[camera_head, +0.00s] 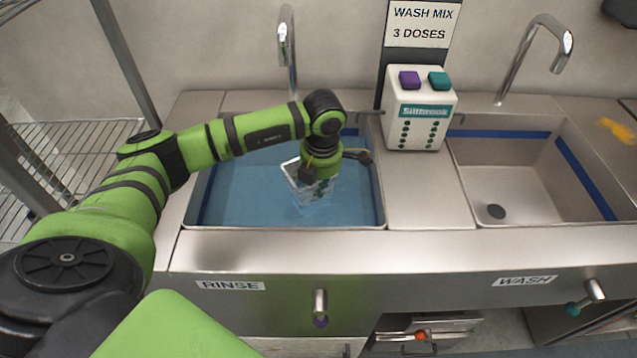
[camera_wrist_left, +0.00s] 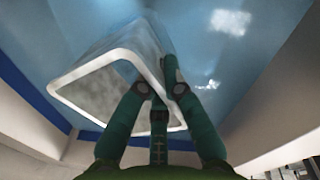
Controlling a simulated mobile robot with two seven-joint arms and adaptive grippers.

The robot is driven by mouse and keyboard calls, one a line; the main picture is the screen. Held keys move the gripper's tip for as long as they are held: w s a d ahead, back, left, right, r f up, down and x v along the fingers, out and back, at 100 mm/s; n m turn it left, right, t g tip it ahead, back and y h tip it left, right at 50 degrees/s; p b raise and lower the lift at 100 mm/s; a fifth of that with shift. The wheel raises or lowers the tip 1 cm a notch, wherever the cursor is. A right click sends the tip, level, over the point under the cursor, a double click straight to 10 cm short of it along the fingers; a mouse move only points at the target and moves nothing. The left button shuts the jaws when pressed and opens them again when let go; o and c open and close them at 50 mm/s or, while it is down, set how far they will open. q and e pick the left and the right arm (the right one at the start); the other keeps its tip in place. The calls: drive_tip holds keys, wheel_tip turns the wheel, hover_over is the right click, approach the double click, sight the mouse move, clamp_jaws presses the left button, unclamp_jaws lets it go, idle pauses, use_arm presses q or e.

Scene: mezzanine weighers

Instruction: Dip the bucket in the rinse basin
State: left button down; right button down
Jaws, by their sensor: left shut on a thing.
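The rinse basin (camera_head: 382,205) is the left sink, labelled RINSE and filled with blue water (camera_head: 240,190). My left gripper (camera_head: 322,178) reaches down into this basin, right of its middle. It is shut on the rim of a clear, square-mouthed bucket (camera_head: 298,178). In the left wrist view the bucket (camera_wrist_left: 100,75) is tilted, with its pale rim near the fingers (camera_wrist_left: 155,95). Its lower part appears to be in the water; how much water it holds I cannot tell. My right gripper is not in view.
A faucet (camera_head: 287,45) stands behind the rinse basin. A white dispenser (camera_head: 418,108) with purple and teal buttons stands between the sinks. The wash basin (camera_head: 525,190) at right is empty, with its own faucet (camera_head: 550,40). A wire rack (camera_head: 70,150) stands at left.

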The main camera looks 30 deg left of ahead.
use_arm(q)
drive_tip(key=shift+f+b, duration=2.15)
drive_tip(key=shift+f, duration=0.75)
drive_tip(key=shift+r+p, duration=4.85)
drive_tip(key=shift+r, duration=2.65)
wheel_tip(320, 180, up, 8)
drive_tip(key=p, duration=0.5)
hover_over(319, 203)
drive_tip(key=shift+r, duration=0.1)
